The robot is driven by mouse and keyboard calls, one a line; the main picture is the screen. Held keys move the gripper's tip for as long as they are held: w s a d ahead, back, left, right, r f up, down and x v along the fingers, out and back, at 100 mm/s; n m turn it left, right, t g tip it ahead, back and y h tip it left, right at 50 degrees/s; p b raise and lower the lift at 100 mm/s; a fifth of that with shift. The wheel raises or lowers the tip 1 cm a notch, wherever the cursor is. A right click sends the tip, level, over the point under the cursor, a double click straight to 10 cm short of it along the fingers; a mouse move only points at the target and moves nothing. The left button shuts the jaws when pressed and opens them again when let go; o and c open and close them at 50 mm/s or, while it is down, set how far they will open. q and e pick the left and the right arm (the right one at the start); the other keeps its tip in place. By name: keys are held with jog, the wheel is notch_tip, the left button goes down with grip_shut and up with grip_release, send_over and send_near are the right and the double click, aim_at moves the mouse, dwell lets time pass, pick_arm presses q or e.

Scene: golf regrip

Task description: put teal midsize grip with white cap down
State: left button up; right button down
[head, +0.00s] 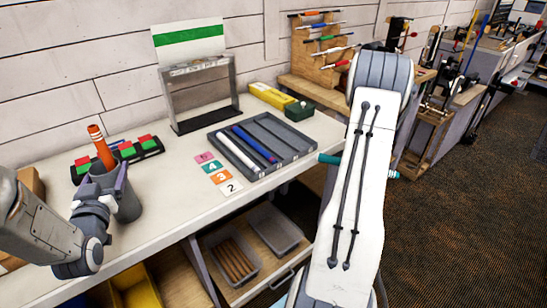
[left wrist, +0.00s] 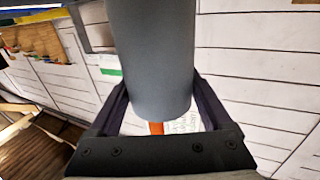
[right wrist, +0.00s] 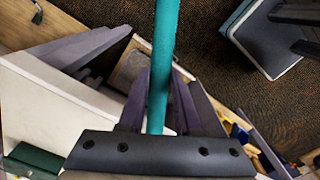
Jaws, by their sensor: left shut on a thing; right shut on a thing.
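The teal grip (head: 330,159) shows on both sides of my right arm in the head view, off the bench's front edge. In the right wrist view the teal grip (right wrist: 164,60) runs between the fingers of my right gripper (right wrist: 160,100), which is shut on it. I cannot make out its white cap. My left gripper (head: 108,190) is shut on a dark grey cup (head: 127,203) at the bench's left, which also fills the left wrist view (left wrist: 150,60). An orange grip (head: 102,148) stands up out of the cup. A dark grey slotted tray (head: 284,130) lies mid-bench.
The tray holds a white grip (head: 236,152) and a blue grip (head: 256,146); its right-hand slots look empty. Numbered cards (head: 221,178) lie left of it. An open drawer (head: 250,262) is below.

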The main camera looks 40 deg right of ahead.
jog(key=r, duration=0.1)
jog(key=w+r, duration=0.1)
jog(key=r, duration=0.1)
jog(key=shift+d+r, duration=0.15)
jog(key=shift+r, duration=0.15)
jog(key=w+a+r+n, duration=0.1)
jog(key=w+a+n, duration=0.1)
jog(key=w, duration=0.1)
jog(key=w+a+r+n, duration=0.2)
jog(key=w, duration=0.1)
jog(key=w+a+r+n, duration=0.1)
jog(key=w+a+n, duration=0.1)
jog(key=w, duration=0.1)
jog(key=shift+a+r, duration=0.25)
jog(key=shift+r, duration=0.05)
jog(key=w+a+r+n, duration=0.4)
jog(key=w+a+n, duration=0.1)
jog(key=w+a, duration=0.1)
jog(key=shift+n, duration=0.4)
jog(key=f, duration=0.9)
jog(key=shift+a+f, duration=0.3)
jog(key=shift+a, duration=0.05)
jog(key=shift+f, duration=0.1)
jog(key=shift+f, duration=0.1)
jog(key=c, duration=0.6)
grip_release()
